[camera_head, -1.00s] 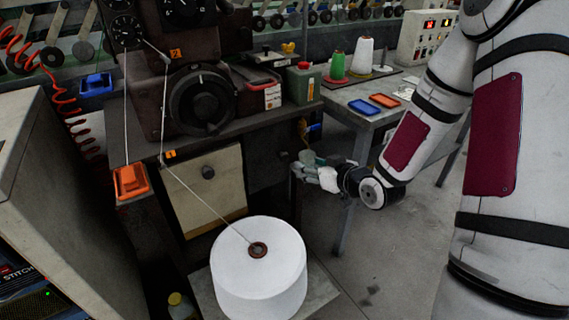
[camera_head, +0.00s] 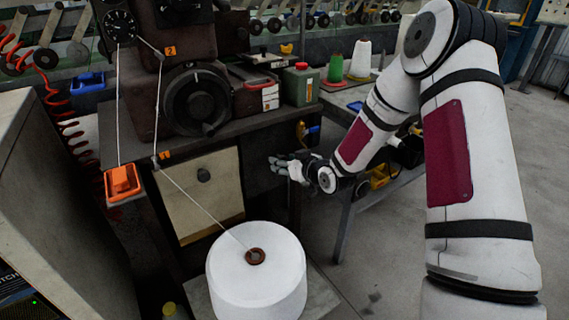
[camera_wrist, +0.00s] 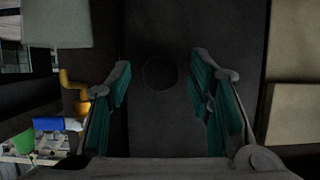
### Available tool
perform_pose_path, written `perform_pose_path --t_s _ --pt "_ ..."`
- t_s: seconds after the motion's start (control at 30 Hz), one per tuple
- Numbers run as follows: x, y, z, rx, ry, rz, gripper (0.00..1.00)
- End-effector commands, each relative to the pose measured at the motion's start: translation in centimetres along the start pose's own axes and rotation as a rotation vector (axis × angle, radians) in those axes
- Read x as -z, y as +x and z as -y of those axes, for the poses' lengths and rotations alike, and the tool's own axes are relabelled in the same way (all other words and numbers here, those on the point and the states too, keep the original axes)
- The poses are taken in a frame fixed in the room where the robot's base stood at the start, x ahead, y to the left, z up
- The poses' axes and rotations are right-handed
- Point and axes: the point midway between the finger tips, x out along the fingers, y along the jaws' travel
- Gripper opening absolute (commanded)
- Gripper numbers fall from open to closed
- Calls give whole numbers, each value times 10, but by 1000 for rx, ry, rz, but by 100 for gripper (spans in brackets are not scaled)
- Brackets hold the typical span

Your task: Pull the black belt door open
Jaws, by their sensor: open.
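The black belt door (camera_head: 259,178) is a dark upright panel under the machine table, right of a cream door. It looks closed. In the wrist view the black door (camera_wrist: 150,125) fills the middle, with a round dark knob (camera_wrist: 159,73) on it. My gripper (camera_head: 275,164) is in front of this door. In the wrist view my open gripper (camera_wrist: 161,76) has its teal-padded fingers on either side of the knob in the picture, with nothing between them. I cannot tell how far the knob is from the fingertips. In the head view the knob is not clearly visible.
The cream door (camera_head: 197,195) has its own knob. A white thread cone (camera_head: 257,275) stands in front, its thread running up to the machine (camera_head: 185,100). A blue-handled yellow fitting (camera_head: 306,130) is right of the black door. A side table (camera_head: 350,102) stands further right.

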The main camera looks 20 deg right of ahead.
Motion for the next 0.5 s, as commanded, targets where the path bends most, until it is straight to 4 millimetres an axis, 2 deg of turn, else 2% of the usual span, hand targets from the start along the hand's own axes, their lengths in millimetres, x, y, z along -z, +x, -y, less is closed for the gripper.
perform_pose_path --t_s 0.33,0.5 --pt "1 4 0 0 -1 -1 47" --pt "1 4 0 0 -1 0 9"
